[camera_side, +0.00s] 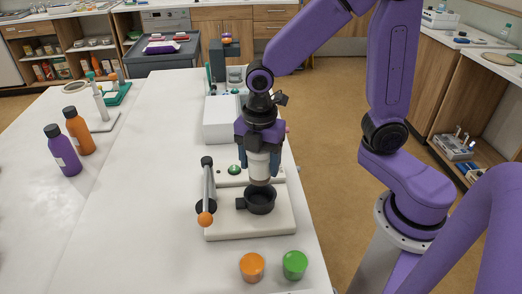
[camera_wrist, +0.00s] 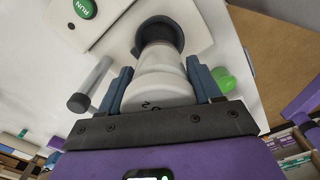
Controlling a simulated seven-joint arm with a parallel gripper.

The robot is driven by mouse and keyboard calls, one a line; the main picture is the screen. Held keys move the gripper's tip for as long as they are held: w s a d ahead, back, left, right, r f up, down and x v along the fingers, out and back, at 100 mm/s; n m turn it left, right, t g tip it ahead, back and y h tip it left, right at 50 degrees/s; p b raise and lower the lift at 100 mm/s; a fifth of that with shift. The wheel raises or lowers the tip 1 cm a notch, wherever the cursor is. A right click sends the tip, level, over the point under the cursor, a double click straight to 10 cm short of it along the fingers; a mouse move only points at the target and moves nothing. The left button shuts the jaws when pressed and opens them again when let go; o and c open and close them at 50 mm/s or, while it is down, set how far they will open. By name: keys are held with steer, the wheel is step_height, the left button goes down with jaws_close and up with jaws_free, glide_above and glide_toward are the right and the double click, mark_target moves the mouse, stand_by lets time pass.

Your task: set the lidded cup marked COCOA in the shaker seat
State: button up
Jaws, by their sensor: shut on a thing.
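My gripper (camera_side: 260,160) is shut on a white lidded cup (camera_side: 259,166), which it holds upright over the shaker. The cup also shows between the fingers in the wrist view (camera_wrist: 163,80). Dark lettering shows on it there, but I cannot read it in full. The shaker seat (camera_side: 260,203) is a round black holder on a pale base plate (camera_side: 225,228); it also shows beyond the cup in the wrist view (camera_wrist: 160,30). The cup's lower end is at the seat's mouth; I cannot tell whether it is just above or slightly inside.
An orange-topped item (camera_side: 252,266) and a green-topped one (camera_side: 294,264) stand in front. Purple (camera_side: 62,150) and orange (camera_side: 79,131) bottles stand far left. The table's left middle is clear.

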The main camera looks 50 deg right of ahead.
steer(key=shift+f, duration=3.65)
steer(key=o, duration=1.4)
steer(key=shift+r, duration=3.95)
steer(key=shift+s, duration=0.1)
steer(key=shift+s+d+r+m, duration=0.5)
steer(key=shift+s+d+m, duration=0.75)
steer(key=shift+s, duration=1.4)
steer(key=shift+s+d+r+m, duration=0.5)
steer(key=shift+s+d+m, duration=0.3)
steer(key=shift+s+m, duration=1.4)
steer(key=shift+s+d+r+m, duration=0.5)
steer(key=shift+s+d+m, duration=0.5)
steer(key=shift+s, duration=2.15)
